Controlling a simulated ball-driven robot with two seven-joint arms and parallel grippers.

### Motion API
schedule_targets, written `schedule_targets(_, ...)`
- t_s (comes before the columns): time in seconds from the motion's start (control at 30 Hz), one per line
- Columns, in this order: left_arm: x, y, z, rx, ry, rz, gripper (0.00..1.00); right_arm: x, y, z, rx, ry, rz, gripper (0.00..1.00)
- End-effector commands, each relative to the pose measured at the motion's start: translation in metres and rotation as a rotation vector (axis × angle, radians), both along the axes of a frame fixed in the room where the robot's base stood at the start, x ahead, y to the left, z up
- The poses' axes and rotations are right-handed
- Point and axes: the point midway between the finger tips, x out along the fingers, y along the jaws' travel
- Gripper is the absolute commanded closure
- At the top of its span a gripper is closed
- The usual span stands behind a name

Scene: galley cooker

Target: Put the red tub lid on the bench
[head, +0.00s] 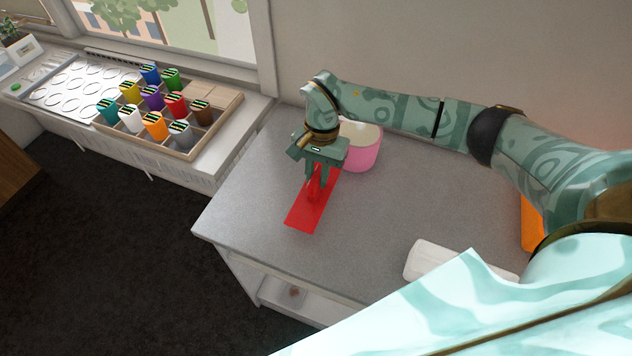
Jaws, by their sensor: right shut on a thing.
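The red tub lid (308,212) is a flat red rectangle over the grey bench top (252,212). I cannot tell whether it lies on the surface or is just above it. My right gripper (316,188) points down at the lid and is shut on a red part that rises from its middle. The fingers and the far end of the lid partly overlap. My left gripper is not in view.
A pink tub (362,150) with pale contents stands just behind the gripper. A white block-like thing (436,262) and an orange thing (530,222) lie at the right. A wooden crate (186,152) of colourful cups stands on the windowsill. The bench's left front is clear.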

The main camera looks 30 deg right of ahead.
Motion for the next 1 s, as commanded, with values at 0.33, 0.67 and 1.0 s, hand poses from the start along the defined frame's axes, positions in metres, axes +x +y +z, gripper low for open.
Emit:
schedule_targets(0.33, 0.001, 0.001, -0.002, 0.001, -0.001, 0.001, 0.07, 0.005, 0.000, -0.037, 0.000, 0.002, -0.001, 1.00)
schedule_targets(0.67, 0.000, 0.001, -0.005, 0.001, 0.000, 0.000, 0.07, 0.005, 0.000, -0.041, 0.000, 0.002, -0.001, 1.00)
schedule_targets(1.0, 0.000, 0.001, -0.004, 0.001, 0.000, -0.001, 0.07, 0.005, 0.000, -0.039, 0.000, 0.002, -0.001, 0.59)
